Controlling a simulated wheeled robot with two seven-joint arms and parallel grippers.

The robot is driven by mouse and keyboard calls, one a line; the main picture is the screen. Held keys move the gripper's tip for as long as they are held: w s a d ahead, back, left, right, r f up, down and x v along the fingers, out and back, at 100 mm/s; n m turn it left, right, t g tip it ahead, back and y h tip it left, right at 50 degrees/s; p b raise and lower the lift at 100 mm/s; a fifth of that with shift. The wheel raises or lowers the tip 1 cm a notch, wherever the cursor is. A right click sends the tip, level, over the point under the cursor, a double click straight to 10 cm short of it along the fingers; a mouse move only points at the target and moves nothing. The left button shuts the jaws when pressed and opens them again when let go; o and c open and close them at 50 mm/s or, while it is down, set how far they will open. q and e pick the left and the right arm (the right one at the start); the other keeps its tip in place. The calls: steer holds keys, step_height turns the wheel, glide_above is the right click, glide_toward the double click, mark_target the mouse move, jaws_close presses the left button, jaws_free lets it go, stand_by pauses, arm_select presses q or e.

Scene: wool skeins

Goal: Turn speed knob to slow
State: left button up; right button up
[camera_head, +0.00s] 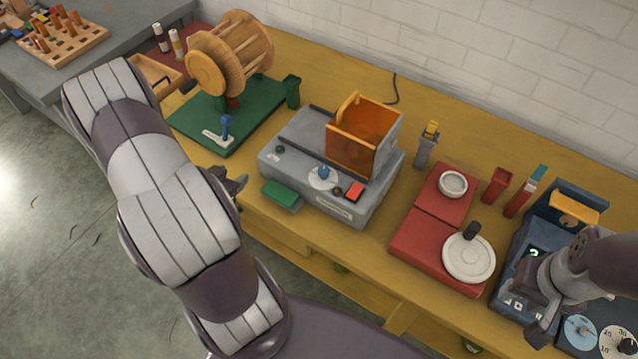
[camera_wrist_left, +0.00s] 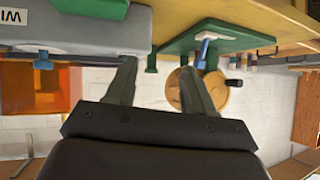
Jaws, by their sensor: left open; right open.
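The blue speed knob (camera_head: 323,172) sits on a white dial on the sloped front of the grey machine (camera_head: 345,208). A blue knob (camera_wrist_left: 43,61) also shows at the left of the left wrist view, which is upside down. The knob's setting is too small to read. My left gripper (camera_head: 236,181) is open and empty, left of the machine and apart from the knob. Its two fingers (camera_wrist_left: 157,66) stand apart in the left wrist view. My right gripper (camera_head: 540,312) is open at the far right, over the dark blue device (camera_head: 515,262).
The machine carries an orange see-through guard (camera_head: 362,135), a red button (camera_head: 355,191) and a green pad (camera_head: 282,194). A green board (camera_head: 205,133) with a wooden reel (camera_head: 232,55) stands left. A red scale (camera_head: 425,238) stands right. Yellow bench (camera_head: 300,88) shows between them.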

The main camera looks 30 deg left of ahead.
mark_target(323, 170)
arm_select(q)
steer(key=w+d+r+m+t+h, duration=0.25)
steer(key=d+m+h, duration=0.45)
steer(key=d, duration=0.6)
steer(key=shift+n+g+h, duration=0.25)
steer(key=shift+n+h, duration=0.05)
steer(key=shift+n, duration=0.5)
steer(key=x, duration=1)
steer(key=shift+w+d, duration=0.15)
steer(key=shift+w, duration=0.3)
jaws_close()
